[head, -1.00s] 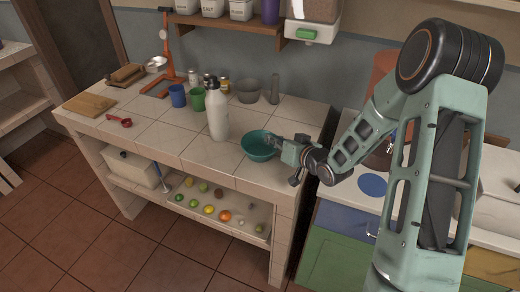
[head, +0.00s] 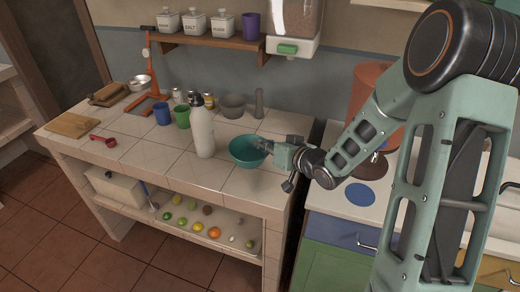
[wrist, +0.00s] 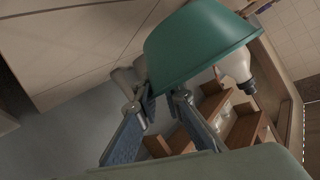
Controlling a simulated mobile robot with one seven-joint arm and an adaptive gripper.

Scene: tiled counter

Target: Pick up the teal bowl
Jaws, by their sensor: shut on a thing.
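The teal bowl (head: 240,152) is upright at the right end of the tiled counter, right of the white bottle (head: 203,132). My gripper (head: 264,146) reaches in from the right and is shut on the bowl's right rim. In the wrist view the bowl (wrist: 195,45) fills the upper middle, with my gripper's fingers (wrist: 165,98) at its rim. The bowl appears slightly above the counter, though the gap beneath it is hard to see. The fingertips' exact contact is partly hidden.
The bottle with a black cap stands close to the bowl. Behind are a green mug (head: 183,118), a blue mug (head: 162,114) and a grey bowl (head: 234,106). A dispenser (head: 294,22) hangs above. The counter's front middle (head: 150,160) is clear.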

